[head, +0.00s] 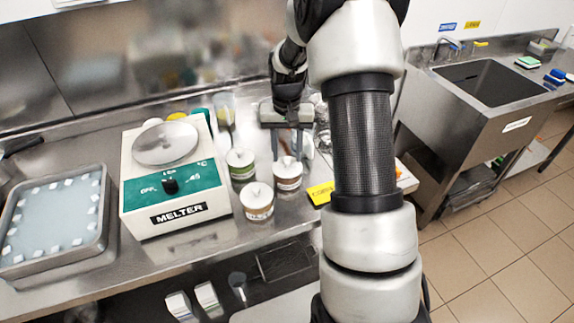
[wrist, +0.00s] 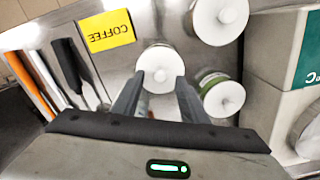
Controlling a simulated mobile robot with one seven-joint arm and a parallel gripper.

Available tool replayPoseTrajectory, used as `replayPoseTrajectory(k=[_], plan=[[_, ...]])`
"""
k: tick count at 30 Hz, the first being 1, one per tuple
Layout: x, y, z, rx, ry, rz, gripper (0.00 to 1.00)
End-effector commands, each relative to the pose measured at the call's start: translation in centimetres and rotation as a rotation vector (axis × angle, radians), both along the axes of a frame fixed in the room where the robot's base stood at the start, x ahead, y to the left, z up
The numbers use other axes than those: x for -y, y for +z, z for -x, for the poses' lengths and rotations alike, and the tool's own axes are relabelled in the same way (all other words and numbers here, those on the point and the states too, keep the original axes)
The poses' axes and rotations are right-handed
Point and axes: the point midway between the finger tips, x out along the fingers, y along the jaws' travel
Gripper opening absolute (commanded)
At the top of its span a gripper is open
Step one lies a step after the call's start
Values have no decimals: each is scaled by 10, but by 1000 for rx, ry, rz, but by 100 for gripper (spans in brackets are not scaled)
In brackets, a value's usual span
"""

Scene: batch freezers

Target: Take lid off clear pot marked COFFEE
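A clear pot with a white knobbed lid and a brown-red band (head: 288,183) stands on the steel counter, nearest the yellow COFFEE card (wrist: 108,31). The card also shows in the head view (head: 320,193). My gripper (head: 288,157) points down over this pot. Its two fingers are apart, one on each side of the lid's knob. In the wrist view the white lid (wrist: 160,59) lies just beyond the fingertips (wrist: 160,82), with the knob between them. I cannot tell whether they touch it. The lid is on the pot.
Two similar lidded pots stand close by: a green-banded one (head: 242,172) and a brown one (head: 257,211). The MELTER (head: 175,190) is left of them, with a tray (head: 55,258) farther left. Utensils (wrist: 75,75) lie beside the pot in the wrist view. A sink (head: 490,82) is at right.

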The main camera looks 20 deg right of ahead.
Motion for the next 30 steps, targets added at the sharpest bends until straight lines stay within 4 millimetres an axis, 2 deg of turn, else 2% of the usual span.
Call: replayPoseTrajectory(k=[4,11,18,30], plan=[[0,-13,0,0,-1,0,40],[0,-14,0,1,-1,0,40],[0,-14,0,1,-1,0,1],[0,-9,-1,3,-1,1,0]])
